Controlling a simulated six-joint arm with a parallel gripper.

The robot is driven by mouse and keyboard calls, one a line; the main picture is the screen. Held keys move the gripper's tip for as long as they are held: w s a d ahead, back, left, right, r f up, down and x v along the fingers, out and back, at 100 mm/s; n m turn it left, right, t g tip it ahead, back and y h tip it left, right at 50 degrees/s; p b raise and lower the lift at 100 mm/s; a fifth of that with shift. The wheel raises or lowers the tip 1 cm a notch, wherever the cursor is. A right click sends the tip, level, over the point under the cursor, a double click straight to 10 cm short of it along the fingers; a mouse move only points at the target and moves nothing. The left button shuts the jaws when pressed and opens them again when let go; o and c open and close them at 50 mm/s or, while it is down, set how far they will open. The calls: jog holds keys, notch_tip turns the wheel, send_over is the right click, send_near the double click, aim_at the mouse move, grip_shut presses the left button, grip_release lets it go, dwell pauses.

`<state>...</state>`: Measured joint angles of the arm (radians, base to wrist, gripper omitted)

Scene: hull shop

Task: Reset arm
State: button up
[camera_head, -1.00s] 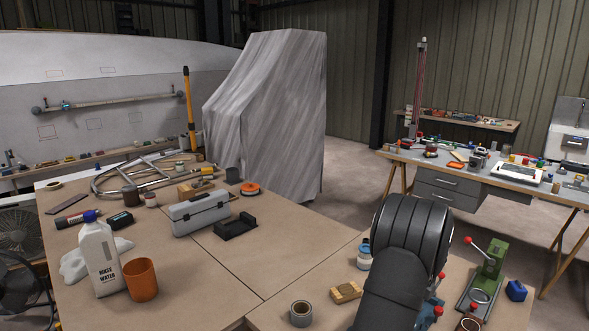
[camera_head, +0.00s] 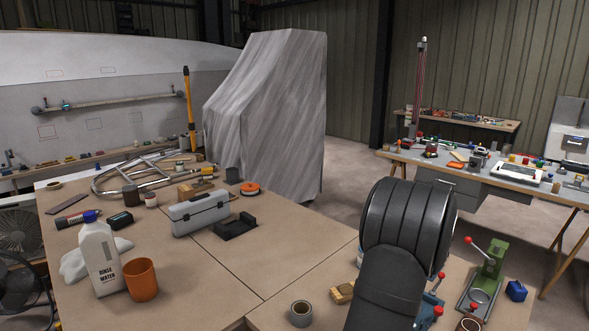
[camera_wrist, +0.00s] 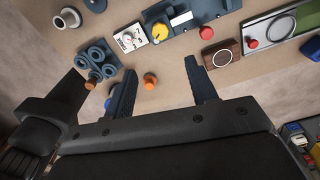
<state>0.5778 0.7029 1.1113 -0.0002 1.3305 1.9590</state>
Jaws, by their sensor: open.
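My gripper (camera_wrist: 160,68) shows in the wrist view, with its two dark fingers apart and nothing between them. Past the fingertips lies a tan bench top with small parts, and the fingers look clear of them. In the head view, my black arm rises at the lower right over the near bench, and its thick joint hides part of that bench. The gripper itself is hidden there.
A green press (camera_head: 490,262) with a red knob and a blue block (camera_head: 516,290) stand right of my arm. A tape roll (camera_head: 300,313) and wooden block (camera_head: 342,293) lie to its left. The orange cup (camera_head: 141,279) and rinse bottle (camera_head: 101,259) stand farther left.

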notch_tip(320, 180, down, 15)
jog(key=shift+f, duration=0.1)
jog(key=shift+r+n, duration=0.2)
jog(key=shift+n, duration=0.6)
jog(key=n, duration=1.2)
jog(key=shift+n, duration=2)
